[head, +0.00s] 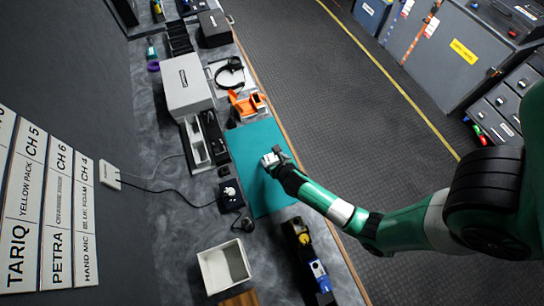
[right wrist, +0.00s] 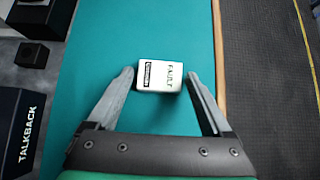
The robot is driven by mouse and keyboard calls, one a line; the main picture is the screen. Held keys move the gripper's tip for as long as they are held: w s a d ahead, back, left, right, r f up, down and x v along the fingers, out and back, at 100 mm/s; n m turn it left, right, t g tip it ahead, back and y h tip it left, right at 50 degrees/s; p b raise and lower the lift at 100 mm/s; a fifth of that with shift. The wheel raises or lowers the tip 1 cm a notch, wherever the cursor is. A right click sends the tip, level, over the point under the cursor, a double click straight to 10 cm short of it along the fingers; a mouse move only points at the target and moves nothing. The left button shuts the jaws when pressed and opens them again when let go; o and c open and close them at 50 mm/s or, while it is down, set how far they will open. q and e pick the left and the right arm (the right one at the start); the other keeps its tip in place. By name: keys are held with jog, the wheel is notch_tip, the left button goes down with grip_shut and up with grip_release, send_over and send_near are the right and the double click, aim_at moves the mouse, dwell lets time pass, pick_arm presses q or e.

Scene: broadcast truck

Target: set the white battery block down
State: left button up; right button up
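The white battery block (right wrist: 160,76) is a small box with a "FAULT" label and a dark printed label. It appears to rest on the teal mat (right wrist: 105,40), near the mat's right edge in the right wrist view. My right gripper (right wrist: 161,76) is open, its two fingers on either side of the block with a narrow gap at each side. In the head view my right gripper (head: 275,157) is low over the teal mat (head: 262,195), and the white block (head: 268,159) shows at its fingertips, partly hidden. My left gripper is not in view.
A white bin (head: 224,267) stands at the near end of the bench. An orange holder (head: 247,104) and a headset (head: 229,73) lie beyond the mat. A grey case (head: 187,84) and a black charger tray (head: 196,143) stand left of it. The mat is otherwise clear.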

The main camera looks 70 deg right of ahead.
aim_at(274, 161)
jog(key=c, duration=1.2)
jog(key=shift+o, duration=0.2)
jog(key=shift+r+p, duration=1.05)
jog(key=shift+r, duration=0.95)
jog(key=s+r+p, duration=0.2)
jog(key=s+r, duration=0.2)
jog(key=s, duration=0.3)
jog(key=s+a+r+p, duration=0.1)
jog(key=s+r+p, duration=0.1)
jog(key=s+r, duration=0.3)
jog(key=shift+s+a+p, duration=0.3)
jog(key=shift+s, duration=0.7)
